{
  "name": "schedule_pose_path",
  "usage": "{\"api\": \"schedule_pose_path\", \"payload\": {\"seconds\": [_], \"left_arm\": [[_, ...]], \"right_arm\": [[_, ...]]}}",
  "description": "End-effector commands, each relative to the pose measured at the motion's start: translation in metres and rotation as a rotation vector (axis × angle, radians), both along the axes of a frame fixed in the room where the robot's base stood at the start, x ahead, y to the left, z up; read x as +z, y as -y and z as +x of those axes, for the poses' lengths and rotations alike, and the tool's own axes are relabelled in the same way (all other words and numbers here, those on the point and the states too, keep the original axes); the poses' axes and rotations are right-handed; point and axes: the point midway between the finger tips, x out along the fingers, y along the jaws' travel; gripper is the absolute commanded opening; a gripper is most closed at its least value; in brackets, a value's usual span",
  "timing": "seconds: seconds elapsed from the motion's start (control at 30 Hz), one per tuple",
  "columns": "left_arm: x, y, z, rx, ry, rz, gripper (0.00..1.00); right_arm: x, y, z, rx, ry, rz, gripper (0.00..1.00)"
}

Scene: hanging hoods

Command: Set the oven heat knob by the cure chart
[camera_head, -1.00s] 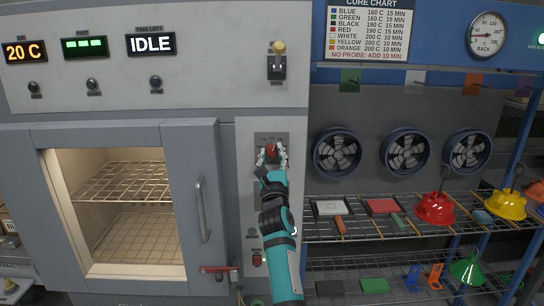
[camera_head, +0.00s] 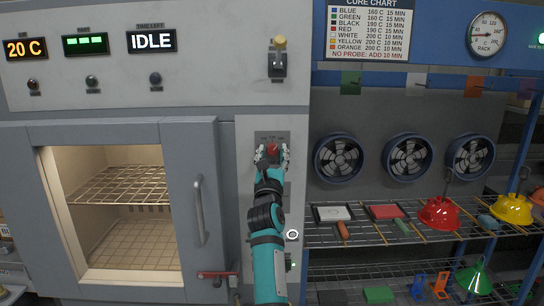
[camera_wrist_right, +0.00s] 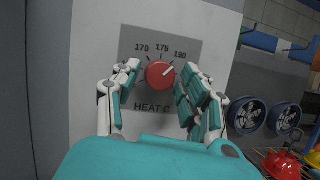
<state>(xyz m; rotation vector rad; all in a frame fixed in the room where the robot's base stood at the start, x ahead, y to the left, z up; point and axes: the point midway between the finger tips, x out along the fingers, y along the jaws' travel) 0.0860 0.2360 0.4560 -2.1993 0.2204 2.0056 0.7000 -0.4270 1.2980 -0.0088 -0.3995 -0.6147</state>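The red heat knob (camera_wrist_right: 160,75) sits on a grey dial plate marked HEAT C (camera_wrist_right: 186,48). Its white pointer line aims to the upper right, toward the rightmost of the large numbers, which looks like 180 or 190. In the head view the knob (camera_head: 273,149) shows between my fingertips. My right gripper (camera_wrist_right: 160,73) is open, with one finger on each side of the knob and small gaps visible. My left gripper is not in view.
The oven door (camera_head: 191,215) has a vertical handle (camera_head: 200,210) left of my arm. The oven display (camera_head: 151,41) reads IDLE. To the right, a wire rack (camera_head: 360,233) carries a red hood (camera_head: 439,213), a yellow hood (camera_head: 512,209) and trays, below several fans.

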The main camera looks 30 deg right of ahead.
Motion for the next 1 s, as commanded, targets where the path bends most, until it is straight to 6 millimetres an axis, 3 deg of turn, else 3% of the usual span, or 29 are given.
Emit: {"api": "schedule_pose_path", "payload": {"seconds": [0.37, 0.73, 1.0], "left_arm": [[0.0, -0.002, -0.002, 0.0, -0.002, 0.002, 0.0], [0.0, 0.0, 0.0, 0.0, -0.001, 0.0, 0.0], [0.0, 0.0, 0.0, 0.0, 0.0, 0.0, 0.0]], "right_arm": [[-0.002, -0.002, -0.003, 0.001, -0.001, -0.001, 0.54], [-0.023, -0.034, -0.044, 0.001, -0.002, 0.001, 0.54], [-0.028, -0.042, -0.056, 0.0, -0.001, 0.001, 0.54]]}}
